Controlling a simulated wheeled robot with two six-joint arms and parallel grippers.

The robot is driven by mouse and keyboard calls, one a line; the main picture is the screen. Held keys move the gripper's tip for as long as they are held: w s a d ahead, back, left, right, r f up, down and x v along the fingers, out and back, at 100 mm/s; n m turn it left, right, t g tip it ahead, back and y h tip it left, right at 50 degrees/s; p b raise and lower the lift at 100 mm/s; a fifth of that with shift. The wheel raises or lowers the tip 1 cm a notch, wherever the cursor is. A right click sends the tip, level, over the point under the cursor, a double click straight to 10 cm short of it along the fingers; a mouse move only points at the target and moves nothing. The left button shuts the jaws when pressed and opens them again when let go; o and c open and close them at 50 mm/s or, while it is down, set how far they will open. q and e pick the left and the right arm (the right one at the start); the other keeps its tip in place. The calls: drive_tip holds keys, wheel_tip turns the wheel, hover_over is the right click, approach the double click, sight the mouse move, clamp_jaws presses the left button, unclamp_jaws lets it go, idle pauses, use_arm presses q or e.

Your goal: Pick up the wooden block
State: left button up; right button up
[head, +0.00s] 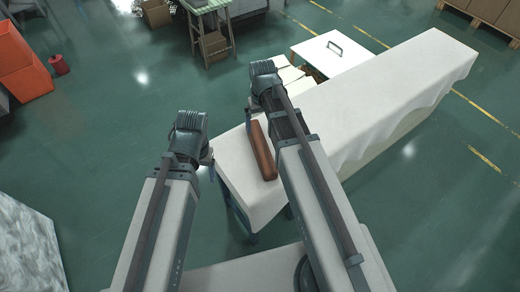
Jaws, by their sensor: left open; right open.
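A reddish-brown wooden block (263,150) lies on the near end of a table with a white cloth (236,165). My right arm passes just to the right of the block in the picture and may cover part of its edge. My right gripper (263,69) is at the arm's far end, beyond the block, and is open. My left gripper (190,122) is open, left of the block and apart from it, beside the table's left edge. The fingertips of both grippers are hard to make out from above.
The cloth-covered table runs to the upper right, its surface mostly bare. Orange bins (20,65) are at far left, cardboard boxes (490,12) at upper right. Green floor is open left of the table.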

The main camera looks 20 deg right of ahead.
sight(261, 145)
wheel_tip(261, 145, down, 8)
drive_tip(key=b, duration=0.6)
drive_tip(key=shift+r+b, duration=0.25)
drive_tip(key=shift+b, duration=0.05)
wheel_tip(261, 145, down, 5)
drive_tip(key=b, duration=0.5)
drive_tip(key=shift+a+f, duration=0.1)
drive_tip(key=shift+a, duration=0.05)
clamp_jaws()
